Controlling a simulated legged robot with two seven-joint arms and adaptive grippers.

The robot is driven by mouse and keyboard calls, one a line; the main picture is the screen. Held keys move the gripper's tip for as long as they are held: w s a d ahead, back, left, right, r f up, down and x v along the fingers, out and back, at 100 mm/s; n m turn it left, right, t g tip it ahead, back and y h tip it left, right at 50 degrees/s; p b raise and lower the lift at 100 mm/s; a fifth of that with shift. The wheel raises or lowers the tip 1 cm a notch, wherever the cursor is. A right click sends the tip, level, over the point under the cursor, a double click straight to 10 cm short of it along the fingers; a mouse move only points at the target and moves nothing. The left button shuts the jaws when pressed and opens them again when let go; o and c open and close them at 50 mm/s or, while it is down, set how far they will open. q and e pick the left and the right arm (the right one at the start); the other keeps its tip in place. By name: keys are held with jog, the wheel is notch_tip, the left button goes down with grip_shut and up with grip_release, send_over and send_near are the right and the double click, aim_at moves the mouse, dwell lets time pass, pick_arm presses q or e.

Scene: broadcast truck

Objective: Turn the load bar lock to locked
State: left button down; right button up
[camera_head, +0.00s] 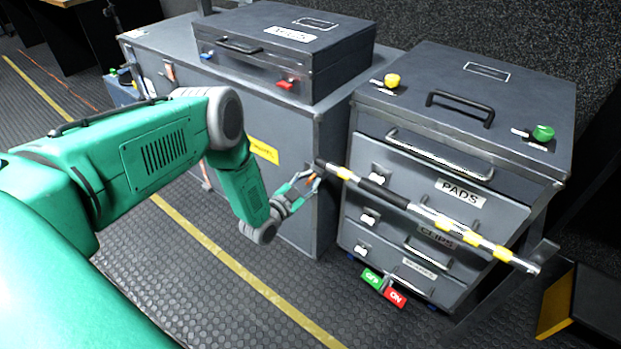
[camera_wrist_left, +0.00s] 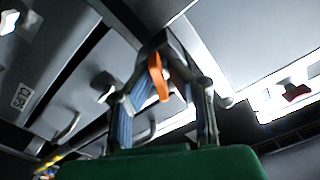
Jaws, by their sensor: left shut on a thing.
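The load bar (camera_head: 400,200), striped yellow, white and black, runs slantwise across the front of the drawer cabinet. A yellow-banded part of the load bar also shows at the lower left of the left wrist view (camera_wrist_left: 50,160). The load bar lock, a small orange lever (camera_wrist_left: 158,78), shows between my fingers in the left wrist view, near the bar's left end. My left gripper (camera_head: 312,178) is shut on it, and the fingers partly hide it. I cannot tell from these frames which way the lock is turned. My right gripper is not in view.
The drawer cabinet (camera_head: 545,205) has drawers labelled PADS and CLIPS, with green and yellow knobs on top. A grey chest (camera_head: 150,42) stands left of it, bearing a case (camera_head: 340,60). The ribbed floor in front is clear.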

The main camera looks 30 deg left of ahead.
pick_arm(q)
jog(key=m, duration=0.4)
jog(key=shift+s+f, duration=0.15)
jog(key=shift+f, duration=0.1)
jog(key=shift+d+f, duration=0.1)
jog(key=shift+d, duration=0.05)
dwell(0.9)
jog(key=c, duration=1.7)
grip_release()
jog(key=shift+s, duration=0.1)
jog(key=s, duration=0.8)
jog(key=s+a, duration=0.1)
jog(key=s, duration=0.2)
jog(key=shift+s, duration=0.4)
